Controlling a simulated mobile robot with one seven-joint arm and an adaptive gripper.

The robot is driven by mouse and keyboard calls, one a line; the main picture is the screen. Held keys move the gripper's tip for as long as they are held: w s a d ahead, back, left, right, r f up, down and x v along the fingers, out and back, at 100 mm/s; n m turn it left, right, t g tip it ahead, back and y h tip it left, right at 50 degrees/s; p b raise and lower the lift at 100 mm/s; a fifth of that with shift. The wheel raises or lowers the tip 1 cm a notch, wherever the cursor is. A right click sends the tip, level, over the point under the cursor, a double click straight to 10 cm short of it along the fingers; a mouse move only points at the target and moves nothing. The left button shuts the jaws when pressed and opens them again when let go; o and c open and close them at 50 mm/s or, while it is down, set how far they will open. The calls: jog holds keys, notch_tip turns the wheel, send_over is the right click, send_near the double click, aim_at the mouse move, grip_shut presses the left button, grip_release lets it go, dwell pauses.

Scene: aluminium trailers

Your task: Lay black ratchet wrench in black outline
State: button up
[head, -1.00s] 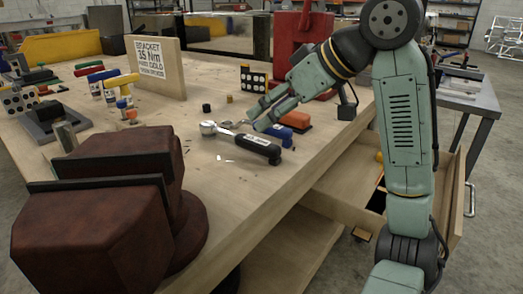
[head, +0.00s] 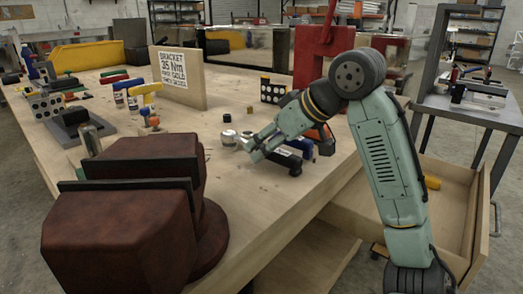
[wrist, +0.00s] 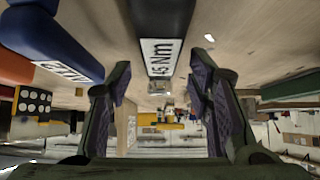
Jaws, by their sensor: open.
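The black ratchet wrench (head: 285,161) lies on the wooden bench top, its silver head (head: 229,138) to the left and its labelled black handle to the right. My gripper (head: 256,150) is low over the wrench and hides its middle. In the wrist view, my gripper (wrist: 160,88) is open, with one finger on each side of the wrench's handle (wrist: 160,35); the white label ends in "5 Nm". I cannot tell whether the fingers touch it. I cannot make out a black outline in either view.
A blue-handled tool (wrist: 50,35) lies close beside the wrench. A dark red vise (head: 120,220) stands at the bench's near edge. A sign board (head: 178,80) stands farther back. An open drawer (head: 450,215) juts out at right, holding a yellow item (head: 432,182).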

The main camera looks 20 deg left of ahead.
jog(key=shift+w+a+f, duration=0.1)
jog(key=shift+a+f, duration=0.25)
jog(key=shift+f, duration=0.05)
grip_shut()
dwell(0.4)
jog(key=shift+r, duration=0.1)
